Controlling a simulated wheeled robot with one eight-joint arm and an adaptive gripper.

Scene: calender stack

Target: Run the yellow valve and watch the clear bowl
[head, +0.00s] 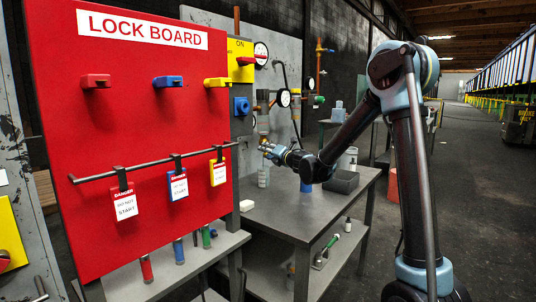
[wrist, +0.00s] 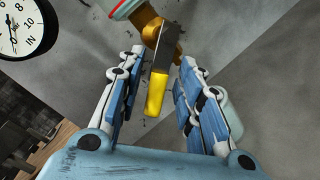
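The yellow valve handle (wrist: 156,92) shows in the wrist view, a yellow-sleeved lever on a grey metal strip joined to a brass body. It lies between the two fingers of my gripper (wrist: 155,100), with a gap on both sides. My gripper is open and not visibly touching it. In the head view my gripper (head: 268,149) is in front of the grey panel, above the table, and the yellow handle cannot be made out there. A pale, clear-looking cylinder (head: 264,176), perhaps the clear bowl, hangs just below my gripper. Its contents are too small to tell.
The red lock board (head: 130,120), with coloured hooks and tags on a rod, stands close at left. A grey table (head: 285,220) carries a blue cylinder (head: 306,186) and a dark box (head: 341,182). A round gauge (wrist: 25,25) is near my gripper's left. Open floor lies at right.

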